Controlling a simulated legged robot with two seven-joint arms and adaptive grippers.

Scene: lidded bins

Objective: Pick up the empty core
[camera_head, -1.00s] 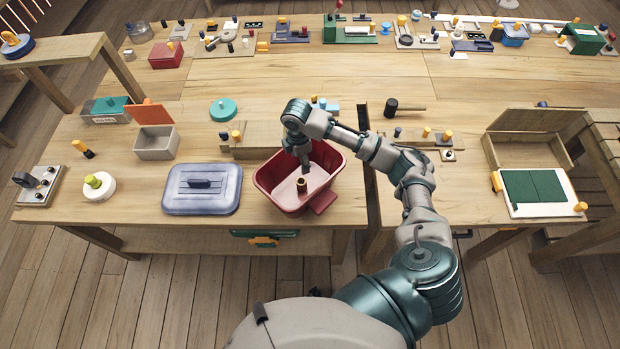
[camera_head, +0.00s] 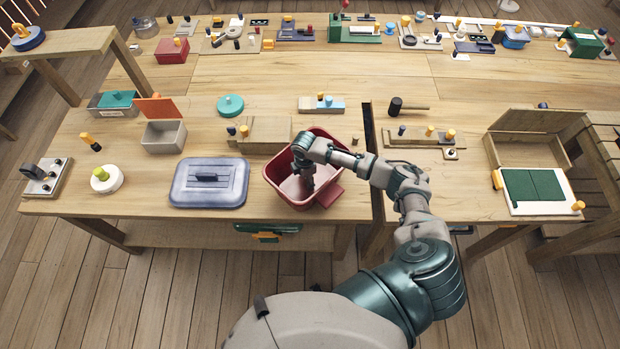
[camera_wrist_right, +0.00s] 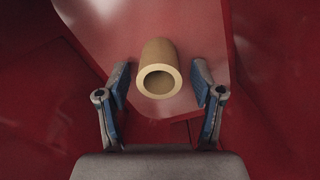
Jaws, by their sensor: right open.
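The empty core is a short tan hollow tube (camera_wrist_right: 158,68). In the right wrist view it stands inside the red bin (camera_wrist_right: 270,60), its open end facing the camera. My right gripper (camera_wrist_right: 160,98) is open, one finger on each side of the core, with gaps to both. In the head view my right gripper (camera_head: 305,190) reaches down into the red bin (camera_head: 322,200), and the core is hidden there. My left gripper is not in view.
A blue-grey lid (camera_head: 209,183) lies on the table left of the red bin. A wooden block (camera_head: 268,133) with pegs stands behind the bin. A hammer (camera_head: 407,106) and an open wooden box (camera_head: 525,150) are to the right.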

